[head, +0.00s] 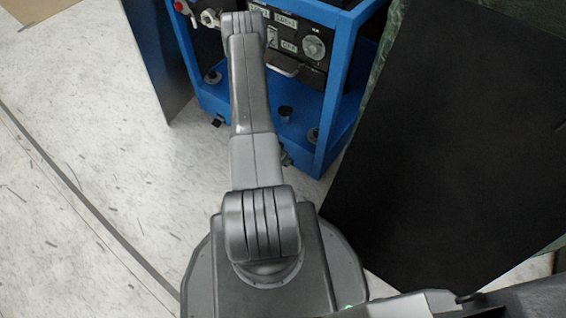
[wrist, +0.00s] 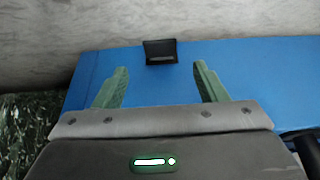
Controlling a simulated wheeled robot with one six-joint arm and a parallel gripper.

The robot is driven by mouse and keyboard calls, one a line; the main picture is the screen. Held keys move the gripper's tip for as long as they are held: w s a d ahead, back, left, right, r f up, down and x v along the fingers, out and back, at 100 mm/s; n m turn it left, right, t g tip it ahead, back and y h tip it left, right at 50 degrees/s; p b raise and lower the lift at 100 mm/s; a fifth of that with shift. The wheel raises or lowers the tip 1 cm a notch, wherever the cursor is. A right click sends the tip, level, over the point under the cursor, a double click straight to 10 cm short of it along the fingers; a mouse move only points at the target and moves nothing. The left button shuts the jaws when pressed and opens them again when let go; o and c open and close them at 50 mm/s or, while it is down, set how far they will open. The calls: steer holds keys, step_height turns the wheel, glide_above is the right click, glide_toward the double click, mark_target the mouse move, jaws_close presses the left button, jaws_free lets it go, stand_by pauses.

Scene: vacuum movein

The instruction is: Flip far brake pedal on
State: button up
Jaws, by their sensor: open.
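A small black pedal (wrist: 160,51) sticks out from the edge of the blue cart's base (wrist: 260,75) in the wrist view. My gripper (wrist: 160,82) is open, with its two green fingers apart and nothing between them. The pedal lies ahead of the fingertips, roughly centred between them and not touched. In the head view, a small dark part (head: 216,122) shows at the cart base's left edge, and another (head: 286,157) is partly hidden by my arm. I cannot tell which of these the wrist view shows. My gripper is not visible in the head view.
The blue cart (head: 330,125) carries a black panel with a dial and labels. A large black board (head: 450,140) stands to its right and a grey panel (head: 160,60) to its left. The pale floor (head: 70,150) at left is mostly clear.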

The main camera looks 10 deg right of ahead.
steer(key=b+x, duration=0.1)
steer(key=x, duration=0.5)
steer(key=shift+f+b, duration=0.15)
steer(key=shift+b, duration=0.15)
steer(key=shift+c, duration=0.3)
